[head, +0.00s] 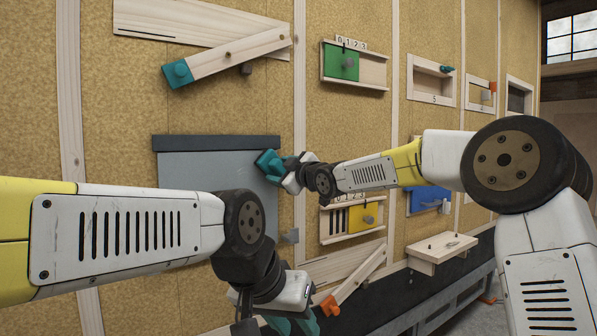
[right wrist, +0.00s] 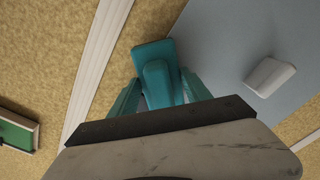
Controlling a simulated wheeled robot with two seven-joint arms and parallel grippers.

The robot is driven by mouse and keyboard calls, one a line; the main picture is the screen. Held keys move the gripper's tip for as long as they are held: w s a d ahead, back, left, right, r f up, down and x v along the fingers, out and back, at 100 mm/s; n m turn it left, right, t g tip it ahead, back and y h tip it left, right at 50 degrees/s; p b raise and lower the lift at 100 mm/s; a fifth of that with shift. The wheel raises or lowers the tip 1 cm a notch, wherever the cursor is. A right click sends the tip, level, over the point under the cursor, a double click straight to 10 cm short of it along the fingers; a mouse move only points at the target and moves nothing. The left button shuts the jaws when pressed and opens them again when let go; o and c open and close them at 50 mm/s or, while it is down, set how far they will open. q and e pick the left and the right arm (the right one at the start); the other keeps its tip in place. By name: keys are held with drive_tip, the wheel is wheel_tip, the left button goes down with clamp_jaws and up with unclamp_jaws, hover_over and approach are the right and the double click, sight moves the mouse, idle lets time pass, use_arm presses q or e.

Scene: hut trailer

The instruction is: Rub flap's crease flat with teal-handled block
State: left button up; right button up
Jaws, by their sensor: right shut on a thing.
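The flap (head: 215,180) is a large grey-blue panel on the wall, with a dark strip (head: 215,143) along its top edge. It also shows in the right wrist view (right wrist: 225,40). My right gripper (head: 281,170) is shut on the teal-handled block (head: 267,161), at the flap's upper right corner, just below the strip. In the right wrist view the teal handle (right wrist: 157,78) sits between the fingers. I cannot tell whether the block touches the flap. My left gripper (head: 293,325) is at the bottom edge, partly cut off, away from the flap.
A wooden bar with a teal end (head: 178,73) is above. A green slider panel (head: 341,62) and small wooden shelf (head: 442,247) are to the right.

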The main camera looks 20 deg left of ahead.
sight(264, 170)
drive_tip(key=s+a, duration=0.2)
drive_tip(key=s, duration=0.1)
drive_tip(key=shift+a, duration=0.4)
drive_tip(key=shift+s+a, duration=0.1)
drive_tip(key=shift+a, duration=0.05)
drive_tip(key=shift+c, duration=0.6)
drive_tip(key=shift+s+a, duration=1.15)
drive_tip(key=shift+s, duration=0.35)
drive_tip(key=shift+s+a, duration=1.15)
drive_tip(key=shift+s, duration=0.3)
drive_tip(key=shift+v, duration=3)
drive_tip(key=shift+d, duration=0.1)
drive_tip(key=shift+v, duration=1.4)
